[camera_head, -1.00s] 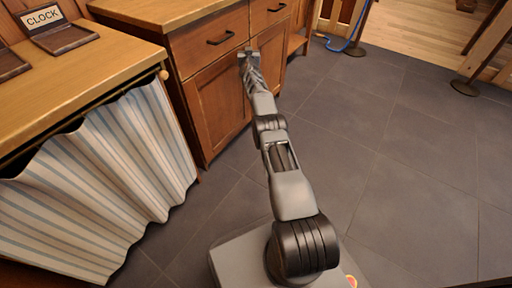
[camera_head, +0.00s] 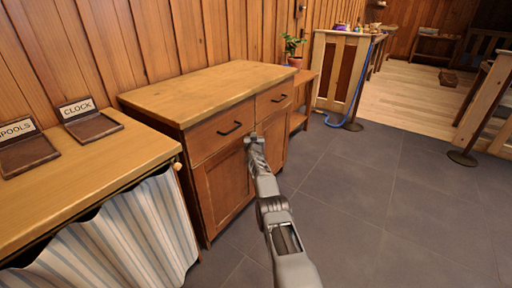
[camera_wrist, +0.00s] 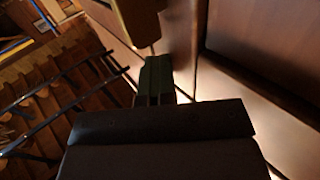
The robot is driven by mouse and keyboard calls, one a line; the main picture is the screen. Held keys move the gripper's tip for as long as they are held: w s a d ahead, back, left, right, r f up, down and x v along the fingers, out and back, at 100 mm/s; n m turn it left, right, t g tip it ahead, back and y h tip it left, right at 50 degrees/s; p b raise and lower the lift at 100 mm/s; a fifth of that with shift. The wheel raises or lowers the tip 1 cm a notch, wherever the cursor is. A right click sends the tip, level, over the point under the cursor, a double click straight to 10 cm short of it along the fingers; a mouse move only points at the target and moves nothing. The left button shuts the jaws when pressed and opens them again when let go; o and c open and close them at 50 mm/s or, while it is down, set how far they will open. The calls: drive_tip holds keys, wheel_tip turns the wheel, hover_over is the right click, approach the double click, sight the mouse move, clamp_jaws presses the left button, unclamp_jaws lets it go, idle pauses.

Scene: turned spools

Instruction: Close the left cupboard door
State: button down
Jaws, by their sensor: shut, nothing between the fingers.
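The wooden cupboard (camera_head: 205,90) stands against the plank wall. Its left door (camera_head: 222,188) looks flush or nearly flush with the front; a small gap cannot be ruled out. The right door (camera_head: 274,150) is partly behind my arm. My gripper (camera_head: 253,138) is shut and empty, at the top of the cupboard front near where the two doors meet, just below the drawers. In the wrist view my shut fingers (camera_wrist: 157,75) are close beside a wooden panel front; whether they touch it cannot be told.
Two drawers with dark handles (camera_head: 230,128) sit above the doors. A curtained counter (camera_head: 85,185) with label stands is at the left. Grey floor (camera_head: 400,210) at the right is clear.

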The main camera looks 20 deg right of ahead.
drive_tip(key=p+v, duration=1.3)
drive_tip(key=p, duration=1.8)
drive_tip(key=shift+s, duration=0.4)
